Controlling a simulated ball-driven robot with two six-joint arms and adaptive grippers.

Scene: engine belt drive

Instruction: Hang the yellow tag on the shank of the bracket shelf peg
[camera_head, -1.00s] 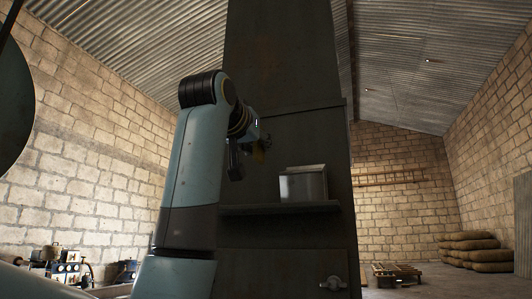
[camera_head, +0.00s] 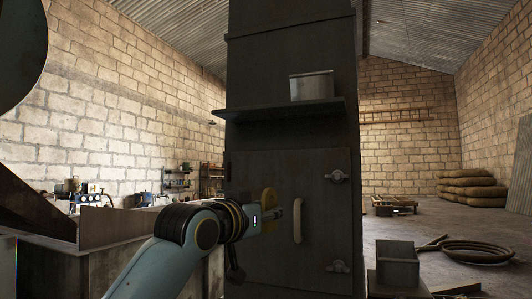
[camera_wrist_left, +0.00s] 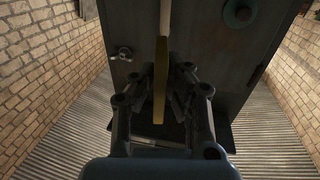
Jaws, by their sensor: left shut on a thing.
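My left gripper (camera_head: 277,214) is in front of the dark cabinet's lower door, left of a pale upright handle. It is shut on the yellow tag (camera_head: 268,199), which stands edge up at the fingers. In the left wrist view the tag (camera_wrist_left: 160,80) shows as a thin upright strip between the fingers of the left gripper (camera_wrist_left: 162,108). The dark bracket shelf (camera_head: 280,110) juts from the cabinet above the gripper, clear of the tag. I cannot make out a peg or its shank. My right gripper is not in view.
A grey metal box (camera_head: 311,86) stands on the shelf. The pale handle (camera_head: 297,221) is close to the fingers. Door latches (camera_head: 337,177) sit at the right. A small box (camera_head: 397,263) and coiled hose (camera_head: 474,251) are at lower right.

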